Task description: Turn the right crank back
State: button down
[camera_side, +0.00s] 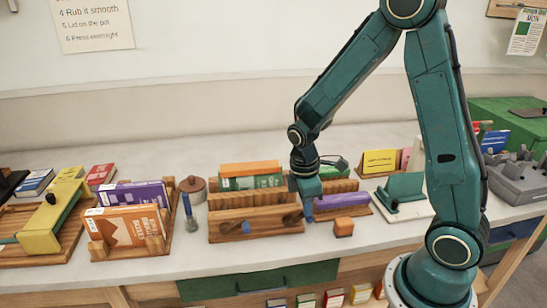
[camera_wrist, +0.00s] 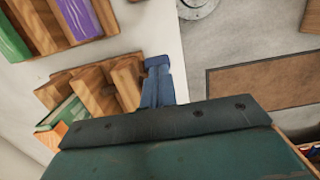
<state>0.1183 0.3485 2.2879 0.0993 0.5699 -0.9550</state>
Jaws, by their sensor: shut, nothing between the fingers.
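A wooden press (camera_side: 262,226) stands mid-bench with a green and an orange book (camera_side: 250,169) in it. In the wrist view the blue-grey fingers (camera_wrist: 158,70) lie together beside the wooden blocks of a press (camera_wrist: 95,92); the crank itself cannot be made out there.
A wooden rack of books (camera_side: 130,226) is farther left.

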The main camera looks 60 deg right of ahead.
jog(key=shift+s+d+f, duration=0.5)
jog(key=shift+s+d, duration=0.1)
jog(key=shift+r, duration=0.1)
dwell(0.4)
jog(key=shift+w+a+r, duration=0.2)
jog(key=shift+w+r, duration=0.05)
jog(key=shift+r, duration=0.15)
notch_tip(320, 180, up, 12)
jog(key=shift+s+d, duration=0.4)
jog(key=shift+r, duration=0.15)
